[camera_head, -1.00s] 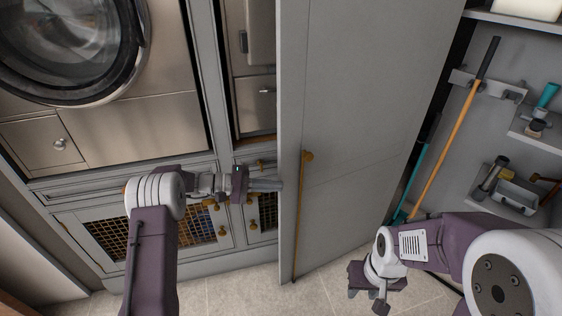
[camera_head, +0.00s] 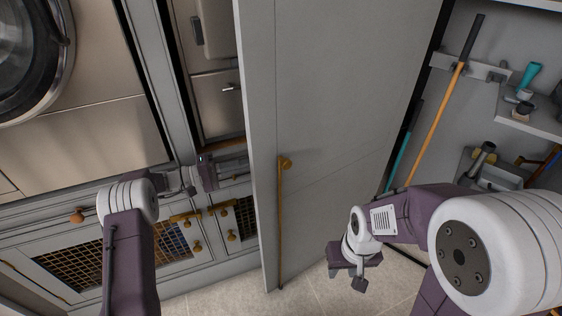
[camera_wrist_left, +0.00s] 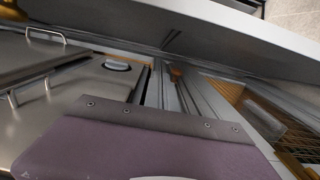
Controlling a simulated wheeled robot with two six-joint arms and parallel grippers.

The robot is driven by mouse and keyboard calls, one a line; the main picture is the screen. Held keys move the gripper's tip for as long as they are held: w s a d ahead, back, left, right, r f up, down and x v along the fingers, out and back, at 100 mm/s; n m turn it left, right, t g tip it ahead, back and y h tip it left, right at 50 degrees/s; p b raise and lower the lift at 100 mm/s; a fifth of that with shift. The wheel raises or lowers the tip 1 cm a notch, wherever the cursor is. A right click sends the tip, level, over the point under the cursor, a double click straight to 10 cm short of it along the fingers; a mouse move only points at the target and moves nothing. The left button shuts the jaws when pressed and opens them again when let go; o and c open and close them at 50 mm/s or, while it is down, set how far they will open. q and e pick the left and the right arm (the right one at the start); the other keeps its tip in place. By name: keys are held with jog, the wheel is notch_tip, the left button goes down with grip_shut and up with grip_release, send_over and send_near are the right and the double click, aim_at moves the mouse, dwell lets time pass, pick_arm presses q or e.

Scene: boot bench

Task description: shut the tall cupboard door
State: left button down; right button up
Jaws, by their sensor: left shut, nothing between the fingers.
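The tall cupboard door (camera_head: 345,110) is a grey panel standing wide open in the head view, with a long brass handle (camera_head: 281,225) near its free edge. My left gripper (camera_head: 240,164) is shut and empty, its fingertips close to the door's free edge on the left side. I cannot tell whether they touch it. In the left wrist view a pale grey panel, likely the door (camera_wrist_left: 200,30), crosses the top, above my purple gripper body. My right gripper (camera_head: 350,277) hangs low in front of the door's right part, its jaws too unclear to read.
The open cupboard interior at right holds an orange-handled broom (camera_head: 440,125), a teal pole (camera_head: 404,145) and shelves with tools (camera_head: 490,165). At left are a washing machine (camera_head: 30,60) and low mesh-front cabinets (camera_head: 70,272) with brass knobs. Tiled floor (camera_head: 235,296) shows below.

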pick_arm(q)
jog(key=s+d+b, duration=0.1)
jog(key=d+b, duration=0.1)
jog(key=d, duration=0.9)
jog(key=shift+s+d, duration=0.15)
jog(key=shift+d, duration=0.05)
jog(key=shift+r, duration=0.1)
